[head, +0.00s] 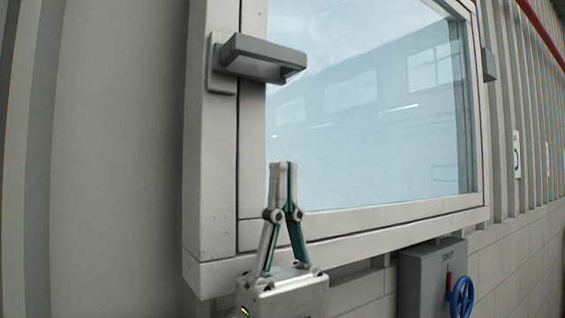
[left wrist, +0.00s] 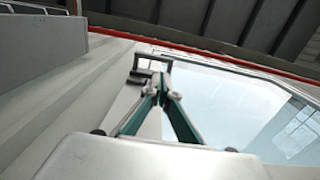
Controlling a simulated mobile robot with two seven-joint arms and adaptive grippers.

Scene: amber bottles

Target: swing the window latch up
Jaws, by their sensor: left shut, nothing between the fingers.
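The window latch (head: 264,58) is a dark grey handle on a plate at the upper left of the window frame. It lies nearly level and reaches right over the edge of the glass. My left gripper (head: 283,166) points up below the latch, in front of the lower left part of the window. Its fingers are shut and empty, with a clear gap to the latch. In the left wrist view the latch (left wrist: 153,60) shows just beyond the shut fingertips (left wrist: 159,77), which overlap part of it. My right gripper is not in view.
The pale window frame (head: 212,170) surrounds the glass (head: 365,120). A red pipe (head: 541,32) runs at upper right. The space between gripper and latch looks clear.

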